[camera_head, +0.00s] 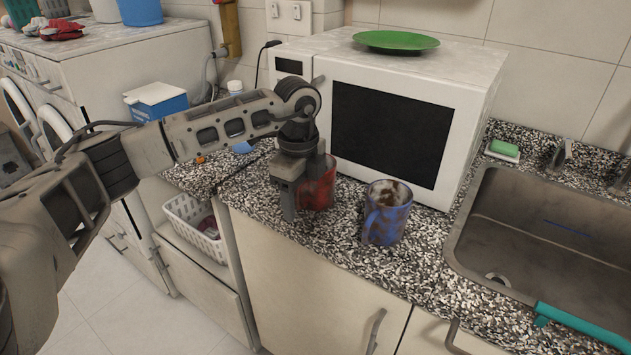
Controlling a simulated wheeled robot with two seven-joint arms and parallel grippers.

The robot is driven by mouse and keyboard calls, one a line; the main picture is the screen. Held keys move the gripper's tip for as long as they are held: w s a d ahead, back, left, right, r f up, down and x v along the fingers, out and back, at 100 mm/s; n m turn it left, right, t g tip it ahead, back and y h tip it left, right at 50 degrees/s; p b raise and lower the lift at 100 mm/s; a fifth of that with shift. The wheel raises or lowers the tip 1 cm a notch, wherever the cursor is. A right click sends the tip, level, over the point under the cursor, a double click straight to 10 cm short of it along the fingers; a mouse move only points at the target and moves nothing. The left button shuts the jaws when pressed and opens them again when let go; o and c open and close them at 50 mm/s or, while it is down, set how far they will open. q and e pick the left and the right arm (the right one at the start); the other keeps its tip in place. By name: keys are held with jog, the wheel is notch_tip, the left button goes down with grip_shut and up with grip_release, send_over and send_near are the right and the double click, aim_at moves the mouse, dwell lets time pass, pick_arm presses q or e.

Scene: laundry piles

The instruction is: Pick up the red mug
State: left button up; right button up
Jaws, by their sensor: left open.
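The red mug (322,190) stands upright on the speckled counter, in front of the white microwave. My left gripper (303,200) is at the mug from above, its jaws pointing down. One finger shows at the mug's left side and partly hides it. The other finger is at or behind the mug's rim and is hard to make out. The gripper is open; I cannot tell whether a finger touches the mug. My right gripper is not in view.
A blue, stained mug (387,213) stands close to the right of the red mug. The microwave (465,130) with a green plate (396,41) on top is behind. A steel sink (520,225) is at right. A white basket (185,222) sits below the counter.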

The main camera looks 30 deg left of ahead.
pick_arm(q)
jog(key=c, duration=1.2)
jog(key=shift+r, duration=0.2)
